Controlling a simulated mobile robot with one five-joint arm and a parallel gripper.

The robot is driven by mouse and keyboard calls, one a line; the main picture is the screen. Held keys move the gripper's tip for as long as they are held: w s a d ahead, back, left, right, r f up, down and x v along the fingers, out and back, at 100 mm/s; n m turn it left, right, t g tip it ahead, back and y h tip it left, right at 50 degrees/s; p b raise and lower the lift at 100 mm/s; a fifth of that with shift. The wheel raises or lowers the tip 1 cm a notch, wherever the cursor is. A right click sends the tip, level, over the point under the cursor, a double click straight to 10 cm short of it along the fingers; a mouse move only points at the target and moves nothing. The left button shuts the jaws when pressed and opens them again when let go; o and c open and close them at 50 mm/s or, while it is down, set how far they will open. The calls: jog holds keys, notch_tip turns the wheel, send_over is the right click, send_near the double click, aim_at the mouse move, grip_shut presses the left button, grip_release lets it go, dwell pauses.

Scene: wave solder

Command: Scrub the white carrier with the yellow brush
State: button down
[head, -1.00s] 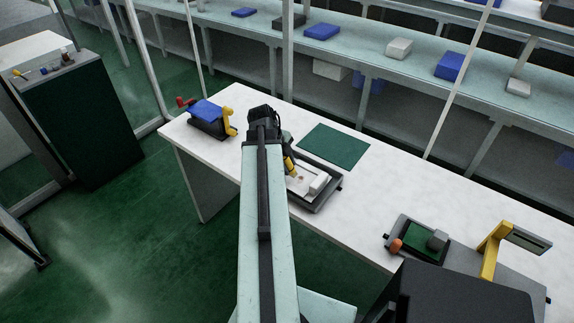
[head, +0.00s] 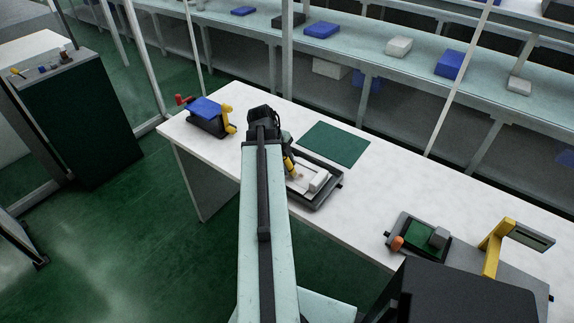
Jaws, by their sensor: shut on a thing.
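The white carrier (head: 316,181) lies in a black tray (head: 322,200) on the white table, just right of my arm's end. It has a raised white block on its right side and small brownish marks near the brush. The yellow brush (head: 289,164) is held tilted over the carrier's left part, its lower end at or just above the surface; I cannot tell whether it touches. My gripper (head: 284,150) is shut on the brush, and my arm hides part of the jaws and the tray's left side.
A green mat (head: 336,144) lies flat behind the tray. A blue-topped fixture (head: 207,110) with red and yellow parts stands at the table's left end. A fixture with a green board (head: 416,235) and a yellow stand (head: 494,250) are at the right.

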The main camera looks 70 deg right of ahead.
jog(key=shift+s+a, duration=0.25)
jog(key=shift+s, duration=0.75)
jog(key=shift+s+a, duration=0.25)
jog(key=shift+s, duration=0.7)
jog(key=shift+w+d+f, duration=0.1)
jog(key=shift+w+d, duration=0.2)
jog(key=shift+w, duration=0.7)
jog(key=shift+w+d, duration=0.25)
jog(key=shift+w, duration=0.7)
jog(key=shift+s+d, duration=0.2)
jog(key=shift+d, duration=0.5)
jog(key=shift+s+a, duration=0.3)
jog(key=shift+s, duration=0.7)
jog(key=shift+s+a, duration=0.25)
jog(key=shift+s, duration=0.7)
jog(key=shift+w, duration=0.1)
